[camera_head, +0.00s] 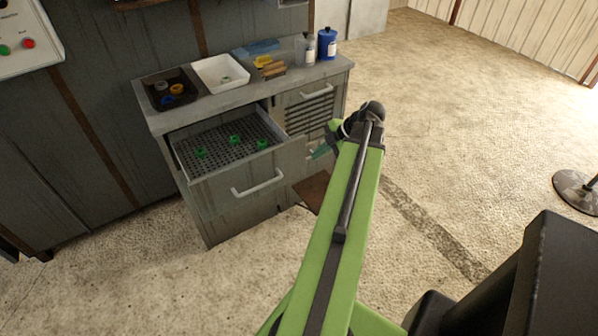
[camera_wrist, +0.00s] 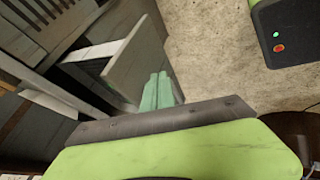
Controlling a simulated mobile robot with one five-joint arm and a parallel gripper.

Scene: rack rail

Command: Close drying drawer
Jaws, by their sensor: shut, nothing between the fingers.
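The drying drawer (camera_head: 215,190) is pulled out of the grey cabinet, with a pale bar handle (camera_head: 257,183) on its front. Its perforated bottom (camera_head: 215,150) holds several small green ring-like pieces (camera_head: 235,140). My gripper (camera_head: 321,151) has teal fingers and is at the right of the drawer's front, partly hidden by my green arm. In the wrist view the fingers (camera_wrist: 158,90) are together and empty, close beside a grey drawer front panel (camera_wrist: 135,62). I cannot tell whether they touch it.
The cabinet top (camera_head: 205,105) carries a dark tray (camera_head: 158,101), a white tray (camera_head: 207,84), a yellow item, brown blocks and bottles, including a blue one (camera_head: 327,43). A louvred panel (camera_head: 312,116) is right of the drawer. A round stand base (camera_head: 577,190) is far right.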

